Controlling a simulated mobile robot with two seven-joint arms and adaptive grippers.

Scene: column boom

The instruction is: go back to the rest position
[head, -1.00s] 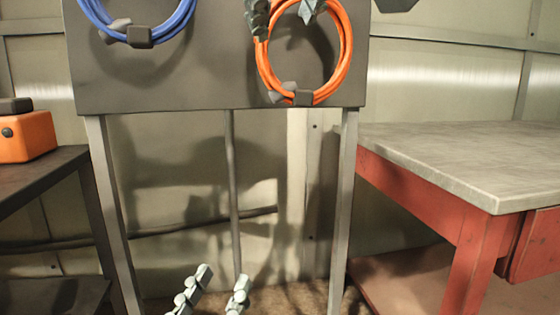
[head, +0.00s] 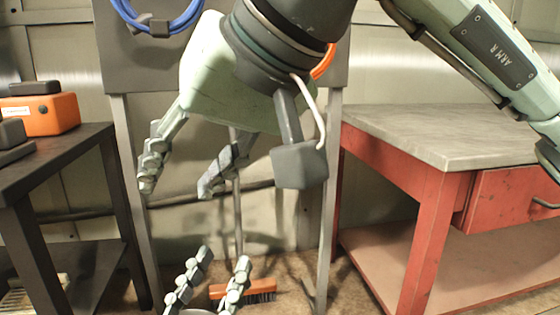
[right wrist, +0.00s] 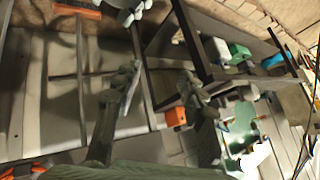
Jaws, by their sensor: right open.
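My right gripper (head: 176,187) hangs in front of the dark panel's legs in the head view, fingers apart and empty, pointing down. Its fingers also show in the right wrist view (right wrist: 160,78), with nothing between them. My left gripper (head: 224,258) is low at the bottom of the head view, lower and further right, with its fingers apart and nothing between them. Its palm is mostly out of the frame.
A dark shelf (head: 60,150) with an orange box (head: 50,114) stands left, a red workbench (head: 430,135) right.

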